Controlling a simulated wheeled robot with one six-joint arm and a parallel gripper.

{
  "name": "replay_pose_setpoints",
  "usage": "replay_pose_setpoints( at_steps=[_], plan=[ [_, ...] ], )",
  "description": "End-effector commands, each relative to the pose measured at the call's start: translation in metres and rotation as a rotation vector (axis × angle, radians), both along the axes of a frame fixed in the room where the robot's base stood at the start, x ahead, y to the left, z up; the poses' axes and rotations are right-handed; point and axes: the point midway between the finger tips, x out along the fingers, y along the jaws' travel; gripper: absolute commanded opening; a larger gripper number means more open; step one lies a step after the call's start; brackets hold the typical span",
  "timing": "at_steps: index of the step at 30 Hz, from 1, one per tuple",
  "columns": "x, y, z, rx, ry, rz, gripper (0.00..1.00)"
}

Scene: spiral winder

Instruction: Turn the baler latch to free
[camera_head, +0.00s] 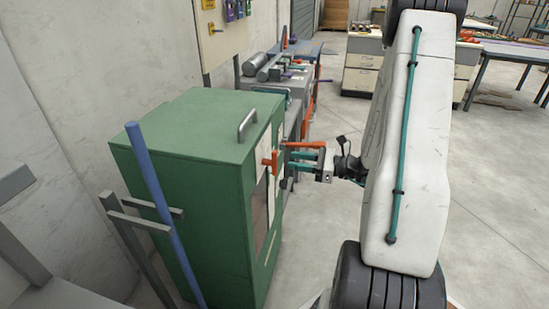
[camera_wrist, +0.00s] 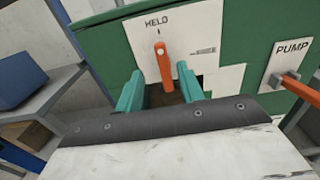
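The baler latch (camera_wrist: 163,62) is an orange lever on a white plate (camera_wrist: 200,33) on the green baler (camera_head: 190,150). It stands nearly upright, its top end below the mark and the word HELD. A smaller label at its right is too small to read. In the head view the latch (camera_head: 274,161) shows on the baler's right-hand face. My gripper (camera_wrist: 161,84) is open, its two teal fingers apart on either side of the latch's lower part. I see no clear contact. In the head view my gripper (camera_head: 292,160) points left at that face.
An orange pump lever (camera_wrist: 300,88) juts out from a plate marked PUMP, right of my gripper. A blue pole (camera_head: 163,210) leans in front of the baler. A grey shelf (camera_wrist: 45,95) stands left in the wrist view. Open floor (camera_head: 320,235) lies right of the baler.

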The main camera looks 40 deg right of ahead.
Motion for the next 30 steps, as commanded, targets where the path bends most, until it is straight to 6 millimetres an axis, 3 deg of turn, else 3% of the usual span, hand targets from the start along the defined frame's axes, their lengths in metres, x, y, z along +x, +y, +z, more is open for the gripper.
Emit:
replay_pose_setpoints(
  at_steps=[4,15,27,30],
  plan=[
    [0.009,0.004,-0.003,0.010,0.002,-0.014,0.38],
    [0.053,0.039,-0.003,0.009,0.002,-0.011,0.38],
    [0.061,0.045,-0.003,0.008,0.003,-0.013,0.38],
    [0.061,0.045,-0.003,0.008,0.003,-0.013,0.13]
  ],
)
